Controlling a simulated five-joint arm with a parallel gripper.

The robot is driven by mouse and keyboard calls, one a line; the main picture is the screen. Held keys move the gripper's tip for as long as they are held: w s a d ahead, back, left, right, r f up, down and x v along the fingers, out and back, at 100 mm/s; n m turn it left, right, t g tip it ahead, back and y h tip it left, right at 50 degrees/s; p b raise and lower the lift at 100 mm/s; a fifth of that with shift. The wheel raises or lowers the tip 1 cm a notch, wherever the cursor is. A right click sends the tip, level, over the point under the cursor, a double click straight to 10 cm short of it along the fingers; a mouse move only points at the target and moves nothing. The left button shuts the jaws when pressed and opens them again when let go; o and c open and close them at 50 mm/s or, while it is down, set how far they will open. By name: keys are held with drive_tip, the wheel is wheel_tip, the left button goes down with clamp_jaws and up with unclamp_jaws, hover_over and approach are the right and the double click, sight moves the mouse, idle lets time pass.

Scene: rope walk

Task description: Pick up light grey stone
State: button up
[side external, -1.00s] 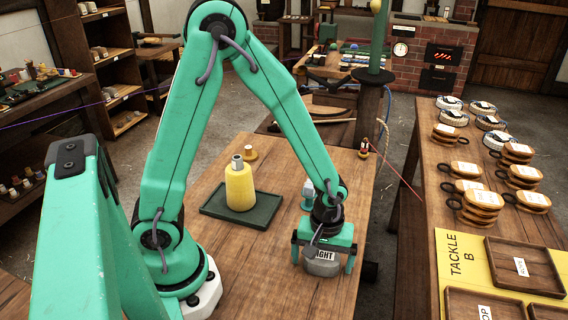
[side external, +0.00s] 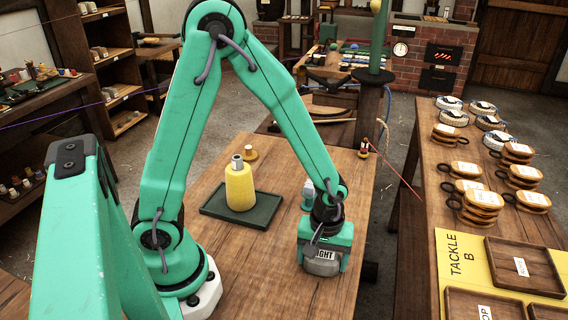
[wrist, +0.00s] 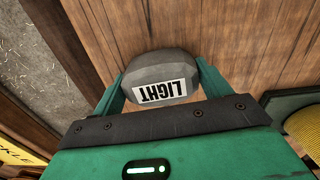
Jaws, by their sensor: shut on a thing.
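The light grey stone (side external: 322,267) has a white label; the side view shows its end letters "GHT", and the wrist view shows the stone (wrist: 161,66) with the full word "LIGHT". My gripper (side external: 322,262) points down at the near right part of the wooden table. Its two green fingers (wrist: 160,84) are shut on the stone, one on each side. The stone appears to be at the tabletop; I cannot tell whether it is lifted. Part of its top is hidden under the gripper.
A yellow cone-shaped spool (side external: 240,187) stands on a dark green tray (side external: 262,217) left of my gripper. A side table (side external: 425,180) at right holds wooden blocks and trays. The table's near middle is clear.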

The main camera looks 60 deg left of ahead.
sight(324, 254)
drive_tip(key=shift+r, duration=1.2)
drive_tip(key=shift+d+r, duration=0.1)
drive_tip(key=shift+r, duration=0.8)
drive_tip(key=s+d+r, duration=0.6)
drive_tip(key=s+d, duration=0.2)
drive_tip(key=shift+s+r, duration=0.2)
drive_tip(key=shift+r, duration=0.15)
